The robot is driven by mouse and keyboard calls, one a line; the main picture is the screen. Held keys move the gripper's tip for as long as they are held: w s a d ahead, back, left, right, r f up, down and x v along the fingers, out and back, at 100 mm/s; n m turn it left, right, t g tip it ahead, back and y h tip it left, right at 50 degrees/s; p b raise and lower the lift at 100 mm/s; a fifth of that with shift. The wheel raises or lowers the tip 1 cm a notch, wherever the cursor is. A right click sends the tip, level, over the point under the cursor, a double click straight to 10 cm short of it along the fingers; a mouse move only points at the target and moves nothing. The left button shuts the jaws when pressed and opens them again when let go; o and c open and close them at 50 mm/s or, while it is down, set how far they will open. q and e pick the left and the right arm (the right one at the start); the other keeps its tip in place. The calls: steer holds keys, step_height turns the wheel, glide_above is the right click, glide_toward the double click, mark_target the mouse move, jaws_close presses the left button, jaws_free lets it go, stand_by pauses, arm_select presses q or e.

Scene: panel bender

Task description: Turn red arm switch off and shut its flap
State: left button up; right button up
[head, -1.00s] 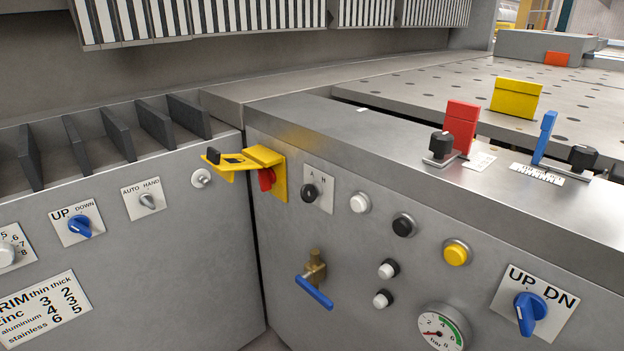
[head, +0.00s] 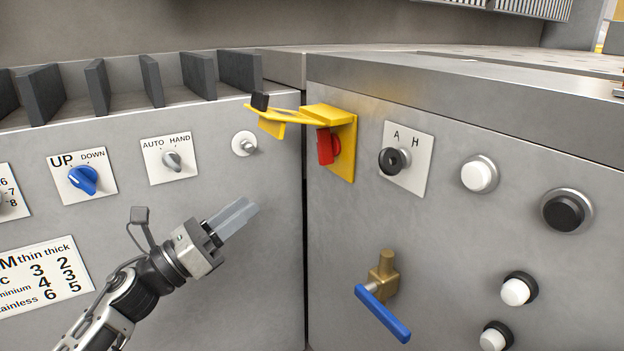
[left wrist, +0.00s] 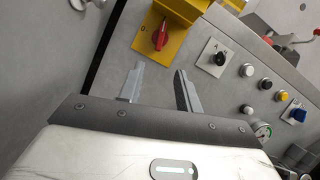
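The red switch (head: 327,147) sits on a yellow plate (head: 346,150) at the left end of the right-hand panel; its handle looks upright in the head view. Its yellow flap (head: 285,115) is raised and sticks out to the left, with a black tab (head: 259,101) at its end. My left gripper (head: 240,215) is below and left of the switch, apart from it, in front of the left panel. In the left wrist view its two fingers (left wrist: 160,88) stand apart with nothing between them, and the red switch (left wrist: 161,40) lies beyond them. My right gripper is not in view.
A brass valve with a blue lever (head: 383,312) sticks out below the switch. A black A/H selector (head: 394,161) is right of it, and a silver knob (head: 243,144) is left of it. Other knobs and buttons line both panels. The space before the corner is free.

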mark_target(318, 151)
arm_select(q)
steer(key=x, duration=1.6)
steer(key=shift+b, duration=0.4)
jaws_close()
